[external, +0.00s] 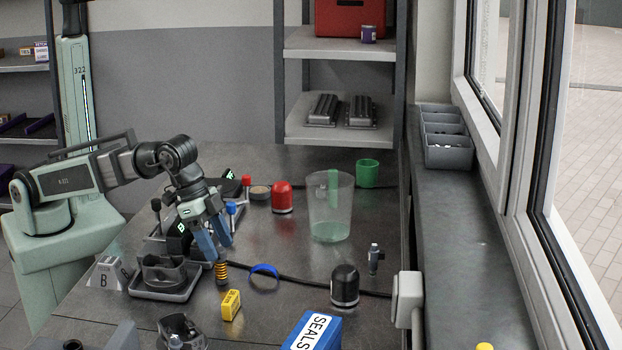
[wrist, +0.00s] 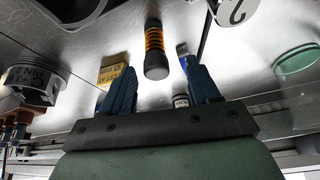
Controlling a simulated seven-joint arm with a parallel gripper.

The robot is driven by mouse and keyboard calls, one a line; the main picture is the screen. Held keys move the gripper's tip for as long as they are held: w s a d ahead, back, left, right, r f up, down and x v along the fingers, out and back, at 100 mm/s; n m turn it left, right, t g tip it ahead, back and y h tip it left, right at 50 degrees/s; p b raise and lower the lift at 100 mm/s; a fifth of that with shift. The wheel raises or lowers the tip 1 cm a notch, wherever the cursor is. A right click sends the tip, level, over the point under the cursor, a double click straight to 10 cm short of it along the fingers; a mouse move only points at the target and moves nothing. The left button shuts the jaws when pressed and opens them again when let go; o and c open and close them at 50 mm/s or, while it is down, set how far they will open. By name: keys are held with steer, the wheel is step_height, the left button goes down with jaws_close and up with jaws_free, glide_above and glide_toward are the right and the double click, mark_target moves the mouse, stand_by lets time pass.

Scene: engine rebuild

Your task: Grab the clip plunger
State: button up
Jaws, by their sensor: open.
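An orange-coiled plunger with dark ends (external: 221,272), which looks like the clip plunger, stands on the bench in the external view. In the wrist view the same plunger (wrist: 155,42) appears ahead of and between my fingers, with its dark rounded end toward me. My gripper (external: 217,248) is open, its two blue fingers pointing down just above the plunger. In the wrist view my gripper (wrist: 157,82) has nothing between its fingers. I cannot tell the exact gap to the plunger.
A grey tray with a dark part (external: 165,292) lies left of the plunger. A yellow box (external: 231,305) and blue ring (external: 264,270) are close by. A black domed part (external: 344,286), clear container (external: 330,208) and SEALS box (external: 313,332) stand further right.

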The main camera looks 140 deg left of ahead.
mark_target(224, 256)
steer(key=shift+x, duration=2.45)
steer(key=shift+d, duration=0.25)
steer(key=c, duration=1.1)
steer(key=shift+r, duration=0.1)
